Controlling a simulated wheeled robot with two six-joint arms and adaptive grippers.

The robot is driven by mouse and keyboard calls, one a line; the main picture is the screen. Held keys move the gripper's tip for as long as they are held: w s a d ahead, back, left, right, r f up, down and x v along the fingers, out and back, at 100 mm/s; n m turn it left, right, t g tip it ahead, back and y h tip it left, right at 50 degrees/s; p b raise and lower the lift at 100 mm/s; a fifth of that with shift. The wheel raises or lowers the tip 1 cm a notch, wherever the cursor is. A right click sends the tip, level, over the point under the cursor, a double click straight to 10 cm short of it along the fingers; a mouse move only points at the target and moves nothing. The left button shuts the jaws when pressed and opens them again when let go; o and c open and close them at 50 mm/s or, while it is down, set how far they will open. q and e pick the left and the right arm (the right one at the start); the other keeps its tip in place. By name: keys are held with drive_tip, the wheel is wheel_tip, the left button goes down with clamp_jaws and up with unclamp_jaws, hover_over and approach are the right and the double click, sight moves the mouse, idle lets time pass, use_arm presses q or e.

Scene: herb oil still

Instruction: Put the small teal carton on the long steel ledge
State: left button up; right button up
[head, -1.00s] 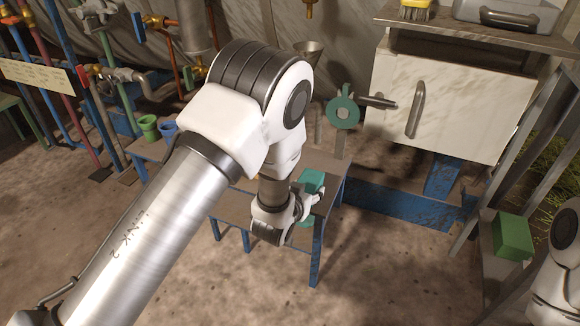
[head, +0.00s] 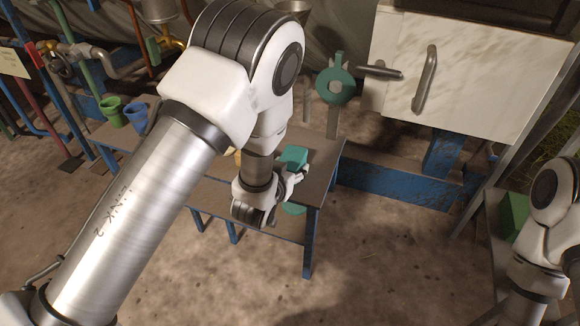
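The small teal carton (head: 294,157) is a small box over the right part of the brown-topped, blue-legged table. My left gripper (head: 298,176) is right at its near side, coming from the lower left. Its fingers are small and partly hidden by the wrist, so I cannot tell whether they grip the carton or only touch it. I also cannot tell whether the carton rests on the tabletop. My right arm (head: 555,200) shows at the right edge, with its gripper out of view. I cannot tell for sure which surface is the long steel ledge.
A green and a blue pot (head: 136,117) stand at the table's left. A green box (head: 514,214) is partly behind my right arm. The floor in front is clear.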

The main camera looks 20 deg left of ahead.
use_arm(q)
drive_tip(key=shift+r, duration=0.2)
drive_tip(key=p+v, duration=0.5)
drive_tip(key=v, duration=0.7)
drive_tip(key=s+a+f+n+g+y, duration=0.1)
drive_tip(key=s+a+f+g, duration=0.1)
drive_tip(key=s+f+g, duration=0.4)
drive_tip(key=s+a+f+g, duration=0.1)
drive_tip(key=s+a+f, duration=0.25)
drive_tip(key=f, duration=0.55)
drive_tip(key=s+f+g, duration=0.3)
drive_tip(key=s, duration=0.4)
drive_tip(key=s+f+g, duration=0.4)
drive_tip(key=s, duration=0.3)
wheel_tip(320, 180, up, 38)
drive_tip(key=p, duration=3.7)
drive_tip(key=shift+a+h+p, duration=0.3)
drive_tip(key=shift+a+p, duration=0.05)
drive_tip(key=shift+a, duration=0.05)
drive_tip(key=shift+w, duration=0.1)
